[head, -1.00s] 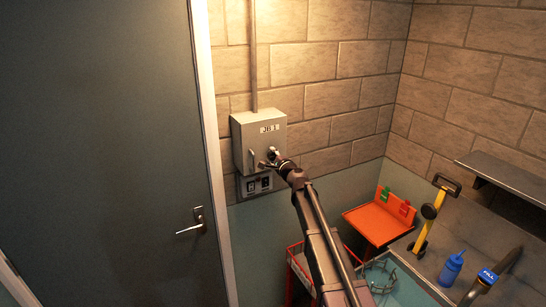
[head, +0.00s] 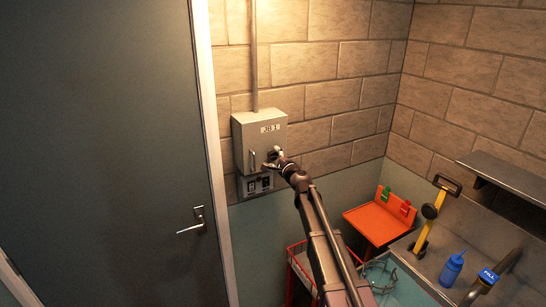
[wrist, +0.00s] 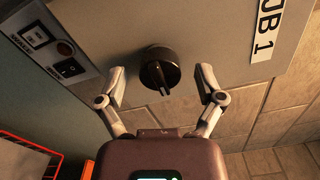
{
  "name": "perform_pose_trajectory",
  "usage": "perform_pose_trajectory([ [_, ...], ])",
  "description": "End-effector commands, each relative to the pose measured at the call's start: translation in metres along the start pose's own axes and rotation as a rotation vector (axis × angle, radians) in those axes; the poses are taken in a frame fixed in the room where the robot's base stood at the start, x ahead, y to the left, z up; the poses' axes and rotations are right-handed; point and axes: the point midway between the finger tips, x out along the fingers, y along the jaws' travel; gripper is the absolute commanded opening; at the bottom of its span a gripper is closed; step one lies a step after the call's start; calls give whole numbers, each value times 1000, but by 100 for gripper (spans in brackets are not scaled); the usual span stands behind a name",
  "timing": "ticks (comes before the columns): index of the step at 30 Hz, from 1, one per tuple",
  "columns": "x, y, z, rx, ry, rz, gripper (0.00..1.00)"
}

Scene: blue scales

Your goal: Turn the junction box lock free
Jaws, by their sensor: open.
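The junction box (head: 258,136), a grey wall box labelled JB 1, hangs on the block wall right of the door. Its lock, a round black knob (wrist: 159,66) with a raised grip bar, shows in the wrist view on the box's face. My gripper (wrist: 160,80) is open, with one finger on each side of the knob. Both fingertips appear apart from the knob, and nothing is held. In the head view my gripper (head: 272,157) is at the lower right of the box front and hides most of the knob.
A switch panel (wrist: 52,52) sits just beside the box. A grey door (head: 100,150) is at left. An orange tray (head: 376,222), a blue bottle (head: 452,270) and a counter are at lower right.

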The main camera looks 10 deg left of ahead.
Motion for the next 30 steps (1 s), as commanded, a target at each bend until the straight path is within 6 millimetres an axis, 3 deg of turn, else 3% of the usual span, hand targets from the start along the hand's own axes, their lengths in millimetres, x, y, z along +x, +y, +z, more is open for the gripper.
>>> perform_pose_trajectory([
  [16, -85, 0, 0, 1, 1, -1, 87],
  [22, -99, 0, 0, 1, 0, -1, 87],
  [30, -102, 0, -1, 1, 0, -1, 87],
])
